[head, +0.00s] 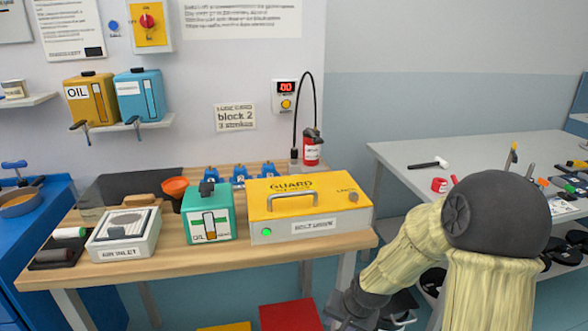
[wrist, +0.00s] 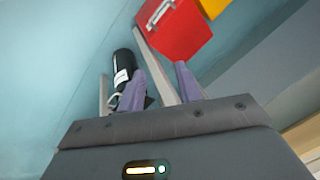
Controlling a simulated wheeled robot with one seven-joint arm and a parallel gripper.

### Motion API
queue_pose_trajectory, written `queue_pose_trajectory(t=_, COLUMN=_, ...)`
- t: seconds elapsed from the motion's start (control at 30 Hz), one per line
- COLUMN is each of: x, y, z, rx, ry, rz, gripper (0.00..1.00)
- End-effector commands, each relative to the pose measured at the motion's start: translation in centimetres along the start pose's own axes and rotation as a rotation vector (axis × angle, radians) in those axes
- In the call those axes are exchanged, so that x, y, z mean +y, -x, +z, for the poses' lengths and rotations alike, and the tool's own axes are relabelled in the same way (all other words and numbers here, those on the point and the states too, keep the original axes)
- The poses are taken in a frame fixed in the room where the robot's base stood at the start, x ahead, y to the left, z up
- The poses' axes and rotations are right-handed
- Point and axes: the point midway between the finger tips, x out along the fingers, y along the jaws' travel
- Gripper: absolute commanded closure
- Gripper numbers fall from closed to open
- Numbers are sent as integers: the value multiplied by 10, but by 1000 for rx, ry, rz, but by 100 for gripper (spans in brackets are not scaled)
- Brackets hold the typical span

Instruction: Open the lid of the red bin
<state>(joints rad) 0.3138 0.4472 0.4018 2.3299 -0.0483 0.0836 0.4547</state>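The red bin (head: 290,317) stands on the floor under the front of the wooden bench, cut off by the bottom edge of the head view. Its flat red top shows and looks shut. In the wrist view the red bin (wrist: 178,32) is at the top, ahead of my fingers and apart from them. My gripper (wrist: 160,82) has its two purple fingers spread with a gap between them and nothing held. In the head view my gripper is low, right of the bin, partly hidden by my arm.
A yellow bin (head: 226,327) stands left of the red one. A bench leg (wrist: 157,58) passes near my fingers in the wrist view, with a black cylinder (wrist: 123,66) beside it. The wooden bench (head: 165,258) overhangs the bins. A grey table (head: 410,160) stands at the right.

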Motion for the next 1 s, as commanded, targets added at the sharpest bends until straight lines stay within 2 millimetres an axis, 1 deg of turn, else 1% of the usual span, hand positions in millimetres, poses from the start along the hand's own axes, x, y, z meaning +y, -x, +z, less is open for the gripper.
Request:
queue_pose_trajectory(t=0.03, x=6, y=14, z=7, rx=5, ry=56, rz=34, gripper=66)
queue_pose_trajectory(t=0.1, x=15, y=32, z=16, rx=3, ry=124, rz=77, gripper=66)
queue_pose_trajectory(t=0.2, x=27, y=55, z=29, rx=-2, ry=207, rz=124, gripper=66)
queue_pose_trajectory(t=0.3, x=37, y=73, z=42, rx=-10, ry=268, rz=154, gripper=66)
queue_pose_trajectory(t=0.5, x=50, y=101, z=63, rx=-26, ry=359, rz=181, gripper=66)
queue_pose_trajectory(t=0.63, x=58, y=116, z=77, rx=-38, ry=405, rz=186, gripper=66)
queue_pose_trajectory(t=0.7, x=53, y=130, z=73, rx=-42, ry=405, rz=187, gripper=66)
queue_pose_trajectory(t=0.87, x=47, y=150, z=67, rx=-41, ry=403, rz=187, gripper=66)
queue_pose_trajectory(t=0.97, x=42, y=166, z=64, rx=-40, ry=402, rz=187, gripper=66)
queue_pose_trajectory(t=1.0, x=40, y=174, z=62, rx=-40, ry=402, rz=187, gripper=66)
